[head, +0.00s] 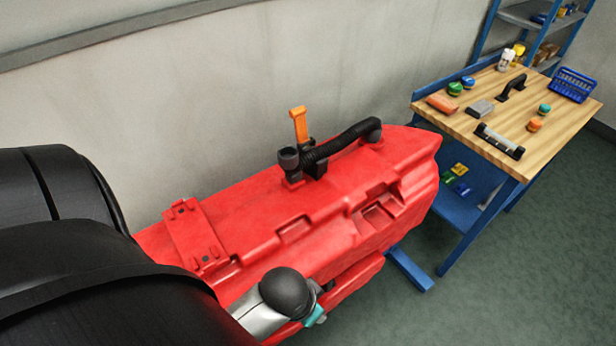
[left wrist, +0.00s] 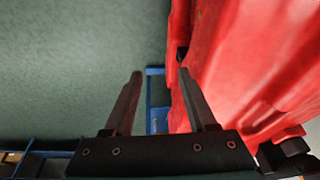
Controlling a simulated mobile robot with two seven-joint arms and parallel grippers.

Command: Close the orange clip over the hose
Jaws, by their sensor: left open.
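The orange clip (head: 299,124) stands upright and open, above a black holder near the left end of the hose. The black ribbed hose (head: 340,146) runs along the top of the red tank (head: 235,220) between two black fittings. My left arm comes in at the lower left, in front of the tank; its gripper is not clear in the head view. In the left wrist view my left gripper (left wrist: 160,75) is open and empty, its fingers apart over the floor beside the red tank (left wrist: 245,60). The clip is not visible there. My right gripper is not in view.
A wooden-topped workbench (head: 555,95) with blue legs stands right of the tank, holding several small items and a blue basket (head: 572,85). A grey wall runs close behind the tank. The green floor (head: 520,270) at front right is clear.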

